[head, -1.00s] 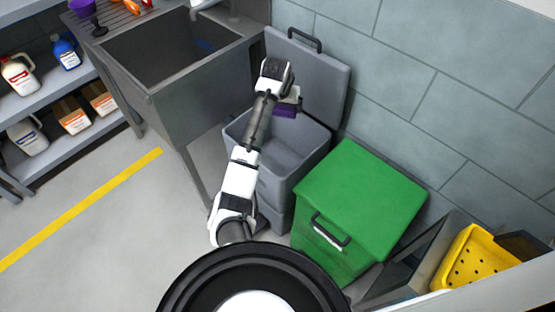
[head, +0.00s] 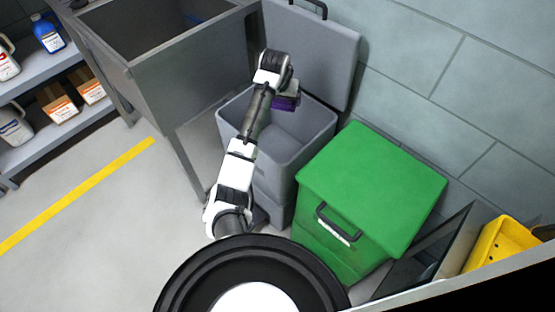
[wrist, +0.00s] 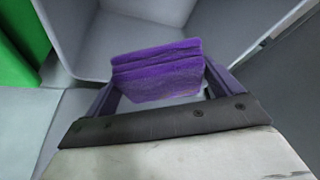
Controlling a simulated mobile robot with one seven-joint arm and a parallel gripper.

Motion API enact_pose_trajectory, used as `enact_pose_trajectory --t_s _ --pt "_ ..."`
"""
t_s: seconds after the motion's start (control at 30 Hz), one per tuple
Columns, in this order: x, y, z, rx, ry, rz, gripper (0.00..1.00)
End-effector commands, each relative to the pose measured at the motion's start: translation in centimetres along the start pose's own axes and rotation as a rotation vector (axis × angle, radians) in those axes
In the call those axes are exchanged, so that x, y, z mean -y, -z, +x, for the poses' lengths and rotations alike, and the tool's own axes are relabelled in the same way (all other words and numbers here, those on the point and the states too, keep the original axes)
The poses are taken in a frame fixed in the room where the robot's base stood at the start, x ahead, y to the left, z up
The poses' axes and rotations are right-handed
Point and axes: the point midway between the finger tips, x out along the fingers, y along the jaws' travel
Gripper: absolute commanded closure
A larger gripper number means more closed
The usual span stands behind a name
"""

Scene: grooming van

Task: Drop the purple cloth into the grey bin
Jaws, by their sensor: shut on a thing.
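The purple cloth (head: 286,103) is folded and held in my gripper (head: 284,100) over the open grey bin (head: 308,151). The wrist view shows the purple cloth (wrist: 158,72) between the two fingers of my gripper (wrist: 160,85), which is shut on it. The bin's inside walls (wrist: 118,30) show beyond the cloth. The grey bin's lid (head: 318,50) stands raised at its back, against the wall. In the head view my arm hides part of the bin's left side and front.
A green bin (head: 372,185) with its lid shut stands right of the grey bin. A grey sink (head: 190,60) stands to the left. A yellow perforated basket (head: 497,245) is at the far right. Shelves with bottles and boxes (head: 58,105) stand at the left; the floor before them is clear.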

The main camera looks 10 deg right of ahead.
Motion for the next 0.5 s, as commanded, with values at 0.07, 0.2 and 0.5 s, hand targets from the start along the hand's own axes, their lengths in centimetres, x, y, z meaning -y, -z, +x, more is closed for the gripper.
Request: enact_pose_trajectory --t_s 0.07,0.2,0.5 --pt "0.01 -0.38 0.99 -0.001 0.000 0.001 0.28" --pt "-0.02 -0.47 1.18 -0.001 0.000 0.001 0.28" --pt "-0.03 -0.44 1.08 0.000 0.000 0.000 0.00"
